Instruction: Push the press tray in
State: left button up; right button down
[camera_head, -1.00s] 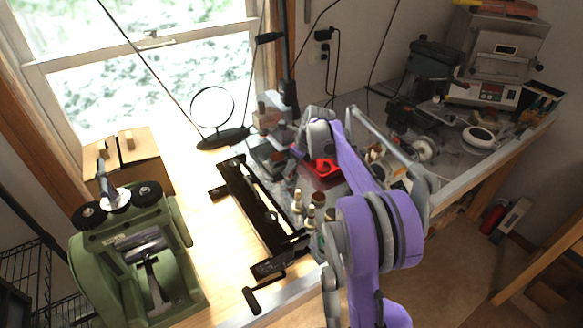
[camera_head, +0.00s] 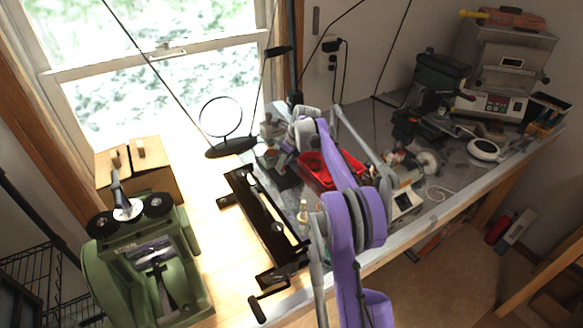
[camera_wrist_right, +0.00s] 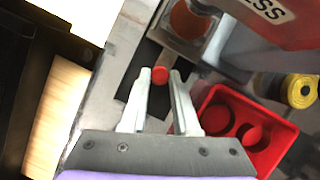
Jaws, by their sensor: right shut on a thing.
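In the right wrist view my right gripper (camera_wrist_right: 160,88) has its two pale fingers close around a small red-ended handle (camera_wrist_right: 160,76). The handle lies at a dark slot in a grey metal body. Above it is what looks like the press tray (camera_wrist_right: 188,20), a grey square plate with a red disc. A red press body (camera_wrist_right: 275,18) with a label ending in "ESS" overhangs at the upper right. In the head view my purple right arm reaches to the press area (camera_head: 272,132) on the bench, and its fingertips are hidden there. My left gripper does not show.
A red bin (camera_head: 345,160) sits beside my wrist; the wrist view shows round recesses in a red tray (camera_wrist_right: 262,118). A black bench device (camera_head: 262,222) and a green rolling mill (camera_head: 150,265) stand left. Machines crowd the bench at right.

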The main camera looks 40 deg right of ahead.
jog(key=shift+w+d+r, duration=0.1)
jog(key=shift+w+d, duration=0.05)
jog(key=shift+w, duration=0.55)
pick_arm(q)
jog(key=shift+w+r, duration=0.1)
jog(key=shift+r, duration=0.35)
pick_arm(e)
jog(key=shift+s, duration=0.1)
jog(key=c, duration=1)
grip_release()
jog(key=shift+c, duration=0.2)
jog(key=o, duration=0.4)
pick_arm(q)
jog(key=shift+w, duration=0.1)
